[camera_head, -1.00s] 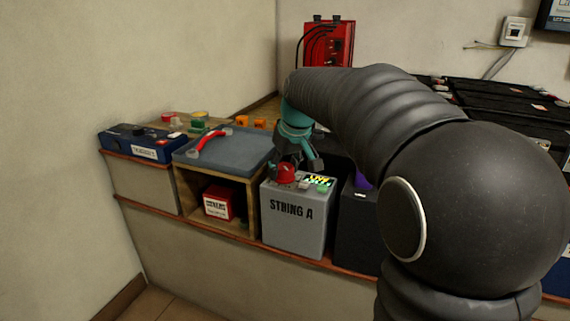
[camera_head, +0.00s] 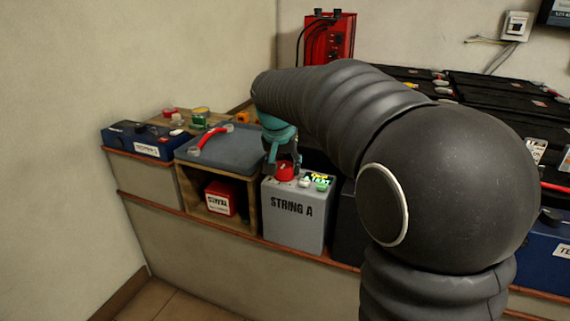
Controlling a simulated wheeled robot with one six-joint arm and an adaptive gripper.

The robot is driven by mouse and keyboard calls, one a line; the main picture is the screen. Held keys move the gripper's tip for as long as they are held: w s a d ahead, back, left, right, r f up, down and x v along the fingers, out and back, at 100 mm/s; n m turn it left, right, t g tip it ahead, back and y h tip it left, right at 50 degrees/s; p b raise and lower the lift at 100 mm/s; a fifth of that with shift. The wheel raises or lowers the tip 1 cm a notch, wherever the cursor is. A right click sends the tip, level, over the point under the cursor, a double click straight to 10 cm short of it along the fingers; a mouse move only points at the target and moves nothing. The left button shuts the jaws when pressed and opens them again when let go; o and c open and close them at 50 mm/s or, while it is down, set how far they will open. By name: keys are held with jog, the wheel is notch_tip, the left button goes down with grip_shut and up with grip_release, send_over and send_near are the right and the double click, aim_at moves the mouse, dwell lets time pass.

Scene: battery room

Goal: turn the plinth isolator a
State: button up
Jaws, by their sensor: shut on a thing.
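The plinth isolator is a grey box marked STRING A (camera_head: 294,219) on the red-edged shelf. A red knob (camera_head: 285,172) stands on its top at the left. A small lit display (camera_head: 319,179) and a pale button (camera_head: 304,183) sit beside the knob. My gripper (camera_head: 284,165) points down over the box from behind, with its dark fingers shut on the red knob. My arm hides part of the gripper and the area to its right.
Left of the box is a wooden cubby (camera_head: 246,209) holding a red box (camera_head: 219,198), under a grey lid with a red handle (camera_head: 209,139). A blue case (camera_head: 144,140) stands further left. Black battery units (camera_head: 500,100) fill the back right. A red unit (camera_head: 329,38) hangs on the wall.

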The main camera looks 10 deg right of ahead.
jog(key=shift+s+f, duration=0.1)
jog(key=shift+f, duration=0.05)
dwell(0.4)
jog(key=o, duration=1.2)
jog(key=shift+c, duration=0.2)
jog(key=v, duration=1.2)
